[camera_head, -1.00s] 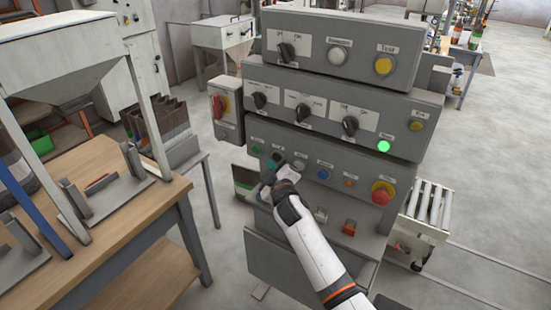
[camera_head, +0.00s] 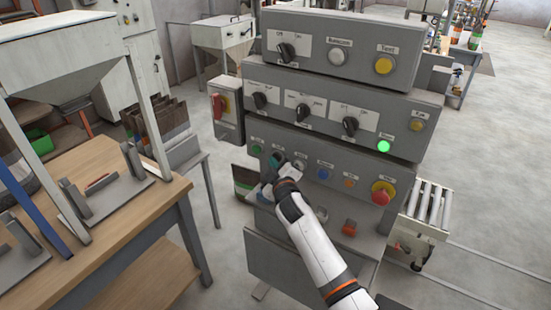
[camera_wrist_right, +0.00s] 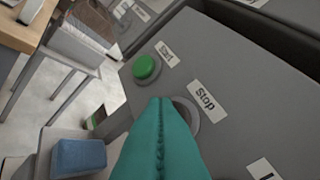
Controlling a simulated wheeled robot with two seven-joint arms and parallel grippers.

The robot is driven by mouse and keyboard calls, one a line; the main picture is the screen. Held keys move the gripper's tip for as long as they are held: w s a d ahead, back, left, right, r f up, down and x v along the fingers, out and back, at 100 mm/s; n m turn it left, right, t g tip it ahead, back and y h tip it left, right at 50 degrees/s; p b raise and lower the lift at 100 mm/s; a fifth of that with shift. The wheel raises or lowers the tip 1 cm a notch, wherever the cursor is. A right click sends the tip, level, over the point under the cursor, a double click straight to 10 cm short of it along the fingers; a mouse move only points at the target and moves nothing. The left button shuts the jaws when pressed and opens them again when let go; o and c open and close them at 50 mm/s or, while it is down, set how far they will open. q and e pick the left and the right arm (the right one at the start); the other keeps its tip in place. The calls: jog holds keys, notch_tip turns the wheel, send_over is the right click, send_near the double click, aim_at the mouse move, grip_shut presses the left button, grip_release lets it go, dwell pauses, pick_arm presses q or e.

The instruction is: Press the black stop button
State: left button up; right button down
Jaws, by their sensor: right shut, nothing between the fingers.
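The stop button's grey ring (camera_wrist_right: 188,113) shows in the right wrist view beside the "Stop" label (camera_wrist_right: 206,100). The button's black cap is hidden behind my fingers. My right gripper (camera_head: 274,162) is shut and empty, its teal fingertips (camera_wrist_right: 162,102) over the ring, at the left of the lower panel. I cannot tell whether the tips touch the cap. My left gripper is not in view.
The green start button (camera_wrist_right: 146,67) sits close beside the stop button. White, blue and orange controls and a red emergency button (camera_head: 382,193) lie to the right on the lower panel. A green lamp (camera_head: 384,146) is lit above. A wooden bench (camera_head: 110,235) stands left.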

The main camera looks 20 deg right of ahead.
jog(key=shift+w+d, duration=0.2)
jog(key=shift+d, duration=0.05)
dwell(0.3)
jog(key=shift+s+a, duration=0.5)
jog(key=shift+a, duration=0.1)
jog(key=shift+s+a, duration=0.95)
jog(key=shift+a, duration=0.25)
jog(key=shift+s+a, duration=0.9)
jog(key=shift+a, duration=0.25)
jog(key=shift+f, duration=0.1)
